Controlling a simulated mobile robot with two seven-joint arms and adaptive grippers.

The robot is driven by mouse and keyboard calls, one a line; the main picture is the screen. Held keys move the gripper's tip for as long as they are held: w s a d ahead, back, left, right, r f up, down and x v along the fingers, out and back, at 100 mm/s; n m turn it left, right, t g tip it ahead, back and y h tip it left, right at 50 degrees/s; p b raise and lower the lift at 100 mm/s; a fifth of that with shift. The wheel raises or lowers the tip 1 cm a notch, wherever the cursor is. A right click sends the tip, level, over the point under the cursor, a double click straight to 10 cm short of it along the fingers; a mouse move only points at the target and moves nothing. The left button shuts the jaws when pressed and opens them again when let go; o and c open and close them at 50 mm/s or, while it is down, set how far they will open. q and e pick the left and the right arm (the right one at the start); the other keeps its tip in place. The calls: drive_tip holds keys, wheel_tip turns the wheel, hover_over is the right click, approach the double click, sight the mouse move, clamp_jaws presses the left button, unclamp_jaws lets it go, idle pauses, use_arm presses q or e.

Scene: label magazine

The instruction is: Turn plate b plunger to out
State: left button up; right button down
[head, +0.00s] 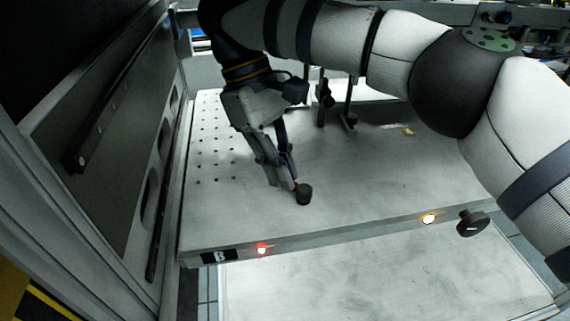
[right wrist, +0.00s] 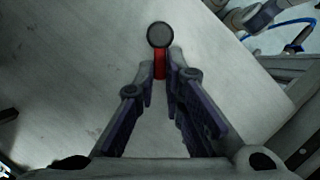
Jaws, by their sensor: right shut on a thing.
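The plate b plunger is a dark round knob (head: 304,194) near the front edge of the pale plate marked B (head: 390,175). In the right wrist view the dark knob (right wrist: 158,35) shows at the top, with a red stem (right wrist: 159,68) below it. My right gripper (head: 291,185) reaches down to the plunger from behind. Its fingertips (right wrist: 160,72) are shut on the plunger at the red stem, with the knob beyond them. The fingers partly hide the stem. My left gripper is in neither view.
The front edge carries a B label (head: 219,256), a lit red lamp (head: 262,250), a lit amber lamp (head: 428,218) and a black knob (head: 473,223) at right. A tall grey panel (head: 105,140) stands at left. Dark posts (head: 325,95) stand behind the gripper. Much of the plate's right is clear.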

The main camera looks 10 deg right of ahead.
drive_tip(key=shift+s+a+n, duration=0.1)
drive_tip(key=shift+n, duration=0.2)
idle(0.4)
drive_tip(key=c, duration=1.7)
unclamp_jaws()
